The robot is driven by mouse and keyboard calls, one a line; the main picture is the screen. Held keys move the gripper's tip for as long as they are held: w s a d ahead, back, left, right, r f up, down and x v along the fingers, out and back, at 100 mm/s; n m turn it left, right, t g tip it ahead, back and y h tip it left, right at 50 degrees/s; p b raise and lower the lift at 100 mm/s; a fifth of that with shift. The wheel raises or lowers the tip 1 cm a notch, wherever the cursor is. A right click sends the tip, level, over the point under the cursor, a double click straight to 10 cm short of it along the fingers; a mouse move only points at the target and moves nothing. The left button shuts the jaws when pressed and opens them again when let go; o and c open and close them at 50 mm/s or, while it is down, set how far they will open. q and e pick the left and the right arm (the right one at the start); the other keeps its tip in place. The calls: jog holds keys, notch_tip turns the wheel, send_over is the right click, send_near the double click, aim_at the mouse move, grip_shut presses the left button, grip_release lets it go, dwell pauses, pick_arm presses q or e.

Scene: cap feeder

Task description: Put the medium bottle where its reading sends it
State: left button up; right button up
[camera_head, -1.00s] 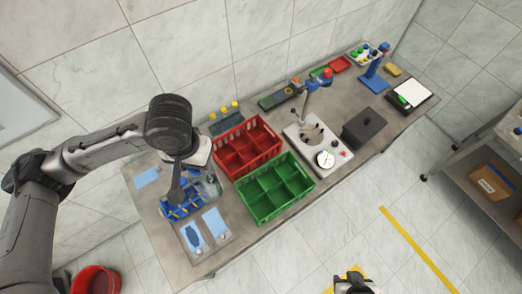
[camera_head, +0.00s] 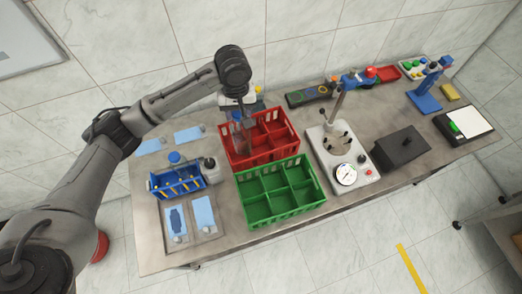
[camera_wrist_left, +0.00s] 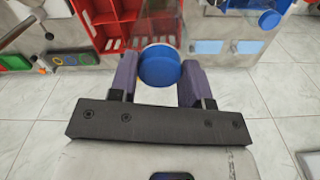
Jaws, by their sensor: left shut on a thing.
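My left gripper (camera_head: 240,108) is shut on a clear bottle (camera_head: 241,138) over the left end of the red crate (camera_head: 262,161). In the left wrist view the bottle's blue cap (camera_wrist_left: 159,67) sits between the purple fingers. The bottle is roughly upright. Its lower part overlaps the crate's left compartments; I cannot tell how deep it is or whether it touches. The green crate (camera_head: 282,216) stands in front, with its compartments empty. The grey dial device (camera_head: 342,160) stands to the right. My right gripper is not in view.
A blue rack (camera_head: 178,184) and a blue-capped bottle (camera_head: 175,157) stand at the left, near light blue mats (camera_head: 203,215). A black box (camera_head: 400,149), a blue stand (camera_head: 424,101) and a white pad (camera_head: 468,120) stand at the right. The front left of the table is partly clear.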

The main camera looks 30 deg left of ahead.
pick_arm(q)
jog(key=w+a+f+n, duration=0.1)
jog(key=a+f, duration=0.1)
jog(key=f, duration=0.8)
jog(key=w+a+f+n, duration=0.1)
jog(key=a+f, duration=0.1)
jog(key=f, duration=0.9)
jog(key=shift+w+b, duration=0.2)
jog(key=shift+b, duration=0.25)
jog(key=shift+a+f, duration=0.1)
jog(key=shift+f, duration=0.1)
jog(key=o, duration=0.9)
notch_tip(320, 180, up, 12)
jog(key=shift+r, duration=0.1)
